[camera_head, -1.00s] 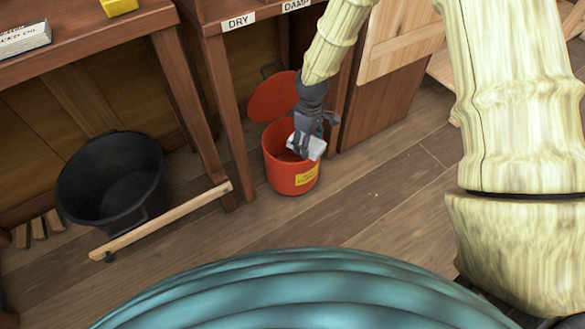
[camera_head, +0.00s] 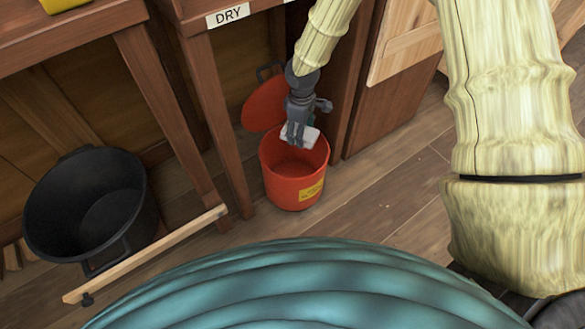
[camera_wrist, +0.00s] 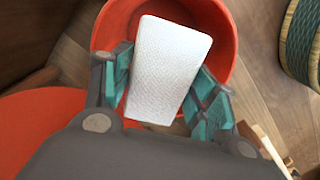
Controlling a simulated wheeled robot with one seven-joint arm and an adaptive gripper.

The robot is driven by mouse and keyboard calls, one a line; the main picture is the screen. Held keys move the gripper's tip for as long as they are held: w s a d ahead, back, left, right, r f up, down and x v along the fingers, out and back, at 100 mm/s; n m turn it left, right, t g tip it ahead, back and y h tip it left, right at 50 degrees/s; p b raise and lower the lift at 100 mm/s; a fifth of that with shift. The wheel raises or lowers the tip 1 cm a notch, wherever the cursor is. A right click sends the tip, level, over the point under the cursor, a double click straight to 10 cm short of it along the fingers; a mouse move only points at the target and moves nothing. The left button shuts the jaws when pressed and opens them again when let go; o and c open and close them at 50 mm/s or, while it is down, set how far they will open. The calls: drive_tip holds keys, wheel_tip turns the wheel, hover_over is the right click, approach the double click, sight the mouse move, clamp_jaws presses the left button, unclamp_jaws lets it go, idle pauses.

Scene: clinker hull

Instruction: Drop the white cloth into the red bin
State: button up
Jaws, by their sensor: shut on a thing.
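My gripper (camera_head: 298,136) is shut on the white cloth (camera_head: 308,138) at the back part of the red bin's mouth. The red bin (camera_head: 292,188) stands upright on the floor with its lid (camera_head: 262,104) tilted open behind it and a yellow label on its front. In the wrist view, the white cloth (camera_wrist: 166,70) is a folded pad between the fingers of my gripper (camera_wrist: 165,92), with the red bin (camera_wrist: 222,30) below and around it. The cloth overlaps the opening; its exact height above the rim is hard to tell.
A black tub (camera_head: 92,205) stands at the left, with a wooden rail (camera_head: 150,252) on the floor side in front of it. A wooden bench marked DRY (camera_head: 229,14) rises behind the bin. A wooden panel stands right of the bin.

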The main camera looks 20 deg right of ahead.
wheel_tip(320, 180, down, 6)
drive_tip(key=b, duration=0.6)
drive_tip(key=o, duration=1)
drive_tip(key=shift+r, duration=0.15)
wheel_tip(320, 180, up, 12)
drive_tip(key=shift+f, duration=0.1)
idle(0.6)
